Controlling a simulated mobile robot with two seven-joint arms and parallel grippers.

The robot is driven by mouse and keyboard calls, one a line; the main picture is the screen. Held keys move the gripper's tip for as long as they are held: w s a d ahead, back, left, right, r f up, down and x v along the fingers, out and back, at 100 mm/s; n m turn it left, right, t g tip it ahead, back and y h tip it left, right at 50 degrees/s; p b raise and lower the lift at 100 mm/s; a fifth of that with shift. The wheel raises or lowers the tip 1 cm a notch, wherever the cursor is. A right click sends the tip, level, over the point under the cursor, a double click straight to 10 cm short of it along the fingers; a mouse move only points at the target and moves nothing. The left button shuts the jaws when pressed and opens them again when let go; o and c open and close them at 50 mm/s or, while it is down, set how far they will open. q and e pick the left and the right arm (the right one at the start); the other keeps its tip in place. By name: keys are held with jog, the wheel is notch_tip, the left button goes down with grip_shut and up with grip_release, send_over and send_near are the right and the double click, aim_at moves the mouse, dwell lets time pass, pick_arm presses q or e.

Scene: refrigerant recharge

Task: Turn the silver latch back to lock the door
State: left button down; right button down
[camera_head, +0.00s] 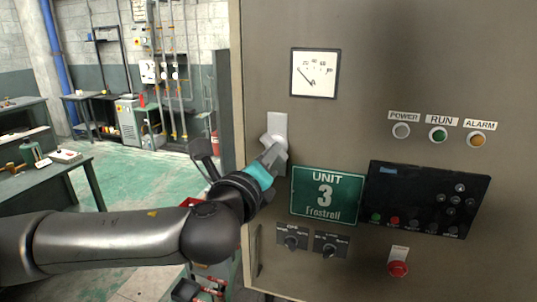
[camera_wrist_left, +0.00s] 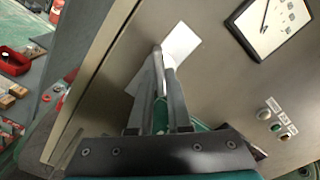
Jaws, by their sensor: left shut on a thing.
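The silver latch (camera_head: 277,128) sits on a light plate near the left edge of the grey cabinet door (camera_head: 370,50). My left gripper (camera_head: 272,154) reaches up to it from below left and is shut on its handle. In the left wrist view the gripper fingers (camera_wrist_left: 164,88) close around the latch (camera_wrist_left: 157,62), with the pale plate (camera_wrist_left: 181,45) behind. The fingers hide part of the handle, so its exact angle is hard to tell. The door looks flush with the cabinet. My right gripper is not in view.
The door carries a gauge (camera_head: 315,72), a green Unit 3 sign (camera_head: 327,195), a black control panel (camera_head: 428,200), two rotary switches (camera_head: 311,240) and a red button (camera_head: 398,268). A workbench (camera_head: 60,170) stands at the left. Green floor between is open.

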pick_arm(q)
jog(key=m, duration=0.4)
jog(key=shift+m, duration=0.3)
jog(key=m, duration=0.2)
jog(key=shift+m, duration=0.3)
jog(key=c, duration=1.3)
grip_release()
jog(key=shift+m, duration=0.5)
jog(key=o, duration=0.4)
jog(key=shift+c, duration=0.2)
jog(key=shift+s, duration=0.1)
